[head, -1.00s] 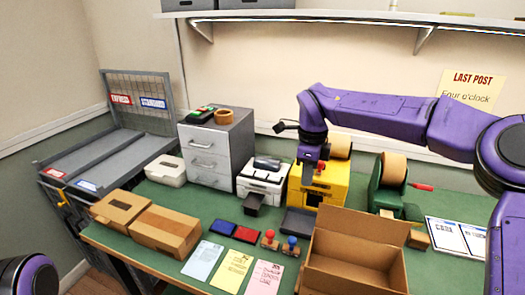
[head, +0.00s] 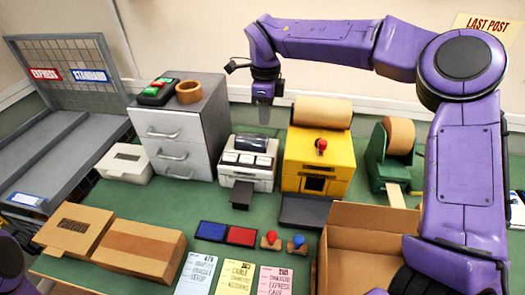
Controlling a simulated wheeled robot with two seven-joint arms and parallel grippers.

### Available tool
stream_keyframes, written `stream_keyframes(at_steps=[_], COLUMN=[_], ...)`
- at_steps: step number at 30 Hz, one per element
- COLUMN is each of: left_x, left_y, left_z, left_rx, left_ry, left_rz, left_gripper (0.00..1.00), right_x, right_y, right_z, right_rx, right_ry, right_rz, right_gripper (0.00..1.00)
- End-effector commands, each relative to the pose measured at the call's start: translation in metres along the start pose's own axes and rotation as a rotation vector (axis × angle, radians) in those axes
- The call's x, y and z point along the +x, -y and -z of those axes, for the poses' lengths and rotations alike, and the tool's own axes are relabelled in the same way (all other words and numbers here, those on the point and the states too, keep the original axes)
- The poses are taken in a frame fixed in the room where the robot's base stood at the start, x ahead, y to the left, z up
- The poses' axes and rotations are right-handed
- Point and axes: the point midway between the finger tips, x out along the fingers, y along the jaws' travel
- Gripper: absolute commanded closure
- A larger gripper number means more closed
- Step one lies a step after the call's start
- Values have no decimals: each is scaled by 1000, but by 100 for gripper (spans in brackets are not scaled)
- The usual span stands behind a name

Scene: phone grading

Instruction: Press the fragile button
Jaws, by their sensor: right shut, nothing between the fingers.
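A white machine (head: 248,172) with a dark roll on top and several pale keys (head: 246,158) on its front stands on the green bench. The lettering on the keys is too small to read, so I cannot tell which is the fragile button. My right gripper (head: 263,102) is shut and empty, pointing down above and behind the white machine, apart from the keys. My left gripper is out of view; only a purple part of my left arm shows at the lower left.
A yellow machine (head: 318,155) with a red knob stands right of the white machine. A grey drawer cabinet (head: 180,128) stands to its left. An open cardboard box (head: 370,222), red and blue pads (head: 241,236), stamps and cards lie nearer. Closed cartons (head: 140,250) sit at front left.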

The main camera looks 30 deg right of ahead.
Motion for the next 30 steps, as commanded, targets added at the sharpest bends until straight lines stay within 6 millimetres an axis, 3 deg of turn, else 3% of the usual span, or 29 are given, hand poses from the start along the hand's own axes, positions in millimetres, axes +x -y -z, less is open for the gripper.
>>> stream_keyframes(at_steps=[5, 19, 24, 30], left_x=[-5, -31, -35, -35], left_y=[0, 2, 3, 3], left_z=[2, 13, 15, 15], left_rx=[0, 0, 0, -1], left_ry=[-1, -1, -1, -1], left_rz=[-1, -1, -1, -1], left_gripper=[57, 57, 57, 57], right_x=[22, 117, 135, 140], right_y=[-1, -1, -1, -1], right_z=[0, 0, -1, -1], right_rx=[-2, -3, -3, -2], right_ry=[-3, -4, -3, 0], right_rz=[-4, -4, -2, 0], right_gripper=[100, 100, 100, 100])
